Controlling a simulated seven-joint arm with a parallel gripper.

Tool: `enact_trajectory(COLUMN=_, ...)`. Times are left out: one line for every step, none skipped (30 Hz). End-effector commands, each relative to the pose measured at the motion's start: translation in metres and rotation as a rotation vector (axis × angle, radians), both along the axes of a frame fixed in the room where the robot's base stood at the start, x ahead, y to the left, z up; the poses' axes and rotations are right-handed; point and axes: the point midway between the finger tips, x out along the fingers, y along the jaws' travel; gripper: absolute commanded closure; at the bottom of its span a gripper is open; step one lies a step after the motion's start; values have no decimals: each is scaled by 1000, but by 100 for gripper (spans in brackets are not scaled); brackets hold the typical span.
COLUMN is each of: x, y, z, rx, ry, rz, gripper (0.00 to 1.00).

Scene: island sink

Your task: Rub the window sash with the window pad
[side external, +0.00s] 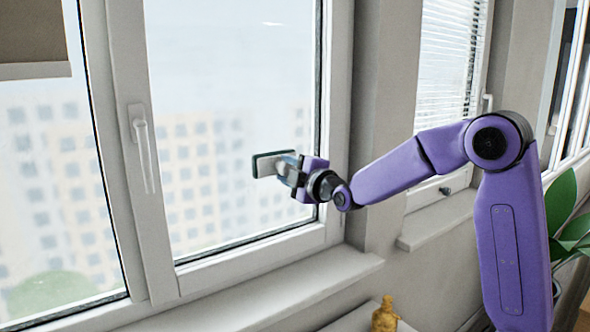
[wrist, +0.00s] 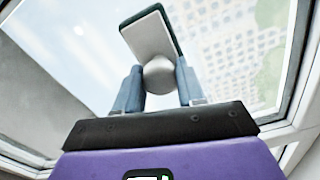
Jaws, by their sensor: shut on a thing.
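The window sash (side external: 132,92) is a white frame with a handle around large glass panes, in the side external view. Its frame also shows in the wrist view (wrist: 40,75). The window pad (side external: 268,163) is a flat grey block with a dark edge, in front of the right-hand glass pane. In the wrist view the pad (wrist: 148,36) is tilted, with a rounded grey grip behind it. My gripper (side external: 290,172) is shut on that grip; its two blue-grey fingers (wrist: 159,80) stand on either side. I cannot tell whether the pad touches the glass.
A white window handle (side external: 143,150) sticks out from the frame left of the pad. A sill (side external: 270,290) runs below the window. A golden figurine (side external: 384,316) stands at the bottom. A plant (side external: 565,215) is at the far right.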

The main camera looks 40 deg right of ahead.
Motion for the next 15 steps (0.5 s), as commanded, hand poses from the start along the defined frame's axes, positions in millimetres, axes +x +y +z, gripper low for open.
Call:
enact_trajectory(x=0, y=10, z=1, rx=-1, ry=-3, rz=12, gripper=85)
enact_trajectory(x=0, y=12, z=1, rx=-1, ry=-3, rz=11, gripper=85)
enact_trajectory(x=0, y=14, z=1, rx=-2, ry=-3, rz=11, gripper=86)
enact_trajectory(x=-1, y=17, z=1, rx=-2, ry=-3, rz=11, gripper=86)
enact_trajectory(x=-1, y=19, z=1, rx=-1, ry=-3, rz=11, gripper=86)
enact_trajectory(x=-1, y=22, z=1, rx=0, ry=-3, rz=10, gripper=86)
enact_trajectory(x=-1, y=23, z=1, rx=-1, ry=-2, rz=9, gripper=86)
enact_trajectory(x=-1, y=25, z=1, rx=-2, ry=-2, rz=8, gripper=86)
enact_trajectory(x=-1, y=26, z=1, rx=-1, ry=-2, rz=7, gripper=86)
enact_trajectory(x=-1, y=27, z=1, rx=0, ry=-3, rz=6, gripper=86)
enact_trajectory(x=-1, y=28, z=1, rx=0, ry=-3, rz=6, gripper=86)
enact_trajectory(x=-1, y=28, z=1, rx=0, ry=-2, rz=5, gripper=86)
enact_trajectory(x=-1, y=29, z=1, rx=0, ry=-2, rz=5, gripper=86)
enact_trajectory(x=-1, y=29, z=1, rx=0, ry=-2, rz=5, gripper=86)
enact_trajectory(x=-1, y=30, z=1, rx=-1, ry=-2, rz=5, gripper=86)
